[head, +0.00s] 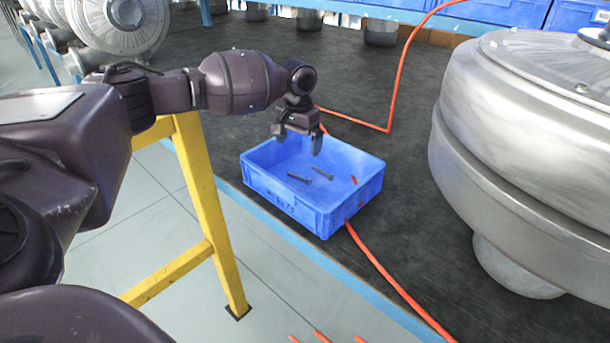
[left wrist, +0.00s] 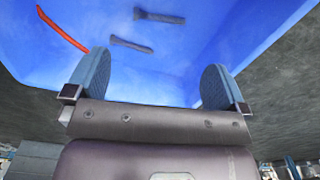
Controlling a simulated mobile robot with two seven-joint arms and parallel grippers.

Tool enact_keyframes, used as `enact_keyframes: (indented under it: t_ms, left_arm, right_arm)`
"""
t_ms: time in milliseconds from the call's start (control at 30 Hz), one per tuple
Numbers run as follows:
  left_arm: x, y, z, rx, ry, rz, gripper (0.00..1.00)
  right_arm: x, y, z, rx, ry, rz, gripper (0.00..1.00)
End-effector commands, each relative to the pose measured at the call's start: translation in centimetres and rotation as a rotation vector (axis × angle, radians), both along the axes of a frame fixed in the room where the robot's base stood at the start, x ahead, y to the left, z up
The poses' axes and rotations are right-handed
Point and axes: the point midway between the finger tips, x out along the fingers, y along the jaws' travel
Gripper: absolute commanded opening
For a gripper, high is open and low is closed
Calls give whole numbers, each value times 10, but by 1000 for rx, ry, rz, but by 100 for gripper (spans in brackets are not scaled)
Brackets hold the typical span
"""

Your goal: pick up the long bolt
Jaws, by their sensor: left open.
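Two dark bolts lie on the floor of the blue crate (head: 262,187), the left one (head: 299,178) and the right one (head: 323,173) close together. In the left wrist view, a bolt with a visible head (left wrist: 160,17) looks a little longer than the other bolt (left wrist: 131,44); I cannot tell surely which is the long one. My left gripper (head: 298,140) is open and empty, above the back part of the crate, apart from both bolts. Its two fingers (left wrist: 155,82) stand wide apart in the left wrist view. My right gripper is not in view.
An orange strip (left wrist: 62,30) shows inside the crate. An orange hose (head: 385,272) runs past the crate on the dark bench top (head: 420,215). A large metal blower housing (head: 530,130) stands at right. A yellow trestle leg (head: 205,200) is at left.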

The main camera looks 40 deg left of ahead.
Motion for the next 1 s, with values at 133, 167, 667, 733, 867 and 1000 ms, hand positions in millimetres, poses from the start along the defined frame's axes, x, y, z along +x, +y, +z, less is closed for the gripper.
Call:
enact_keyframes:
  t_ms: [133, 167, 667, 733, 867, 1000]
  left_arm:
    - [-1, 0, -28, 0, 10, -1, 100]
    - [-1, 0, -33, 0, 10, 0, 100]
    - [-1, 0, -81, 1, 11, -1, 100]
    - [-1, 0, -92, 0, 13, -1, 100]
    - [-1, 0, -102, 0, 8, 0, 100]
    - [-1, 0, -101, -1, 3, 1, 100]
  right_arm:
    - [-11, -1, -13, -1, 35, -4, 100]
    - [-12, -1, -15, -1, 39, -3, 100]
    - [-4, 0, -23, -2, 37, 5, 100]
    - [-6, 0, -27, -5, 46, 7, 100]
    - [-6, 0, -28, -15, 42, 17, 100]
    - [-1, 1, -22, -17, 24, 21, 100]
